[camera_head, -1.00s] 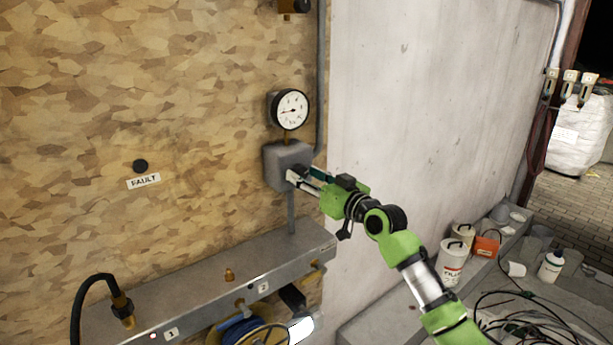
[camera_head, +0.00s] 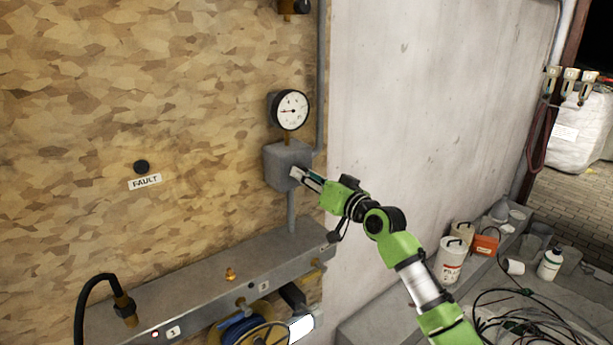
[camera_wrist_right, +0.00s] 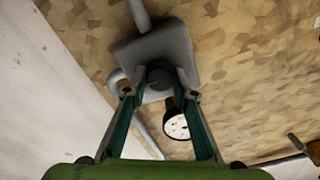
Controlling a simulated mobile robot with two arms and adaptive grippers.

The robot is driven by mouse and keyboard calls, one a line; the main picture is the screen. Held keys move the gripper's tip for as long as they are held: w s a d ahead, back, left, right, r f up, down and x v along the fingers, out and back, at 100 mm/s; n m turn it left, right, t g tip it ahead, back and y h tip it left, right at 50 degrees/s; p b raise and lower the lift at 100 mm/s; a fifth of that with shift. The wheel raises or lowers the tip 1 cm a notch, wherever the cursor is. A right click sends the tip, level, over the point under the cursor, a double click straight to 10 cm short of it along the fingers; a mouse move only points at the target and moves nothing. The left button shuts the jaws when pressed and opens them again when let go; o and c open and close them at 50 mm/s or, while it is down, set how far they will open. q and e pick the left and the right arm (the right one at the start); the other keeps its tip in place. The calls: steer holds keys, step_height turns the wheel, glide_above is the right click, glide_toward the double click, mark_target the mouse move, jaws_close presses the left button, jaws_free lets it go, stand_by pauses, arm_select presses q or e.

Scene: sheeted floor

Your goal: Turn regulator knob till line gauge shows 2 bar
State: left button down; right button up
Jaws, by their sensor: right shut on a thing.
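The line gauge (camera_head: 289,110) is a round white dial with a black rim on the chipboard wall. Its needle points to the left side of the dial; the figures are too small to read. Below it is the grey regulator box (camera_head: 284,160). My right gripper (camera_head: 297,174) is at the front of the box. In the right wrist view the fingers (camera_wrist_right: 160,94) are shut on the dark round regulator knob (camera_wrist_right: 159,77), one on each side, and the gauge (camera_wrist_right: 177,126) hangs beside the right finger. My left gripper is not in view.
A grey metal rail (camera_head: 215,287) with fittings runs below the box. A black button (camera_head: 141,167) sits above a FAULT label (camera_head: 145,182). Tubs, an orange box (camera_head: 486,245), a white bottle (camera_head: 550,264) and loose cables (camera_head: 520,318) lie on the floor at right.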

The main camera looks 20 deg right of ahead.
steer(key=o, duration=1.1)
steer(key=shift+s+d, duration=0.1)
steer(key=v, duration=1.1)
steer(key=shift+s+d, duration=0.1)
steer(key=shift+s, duration=0.3)
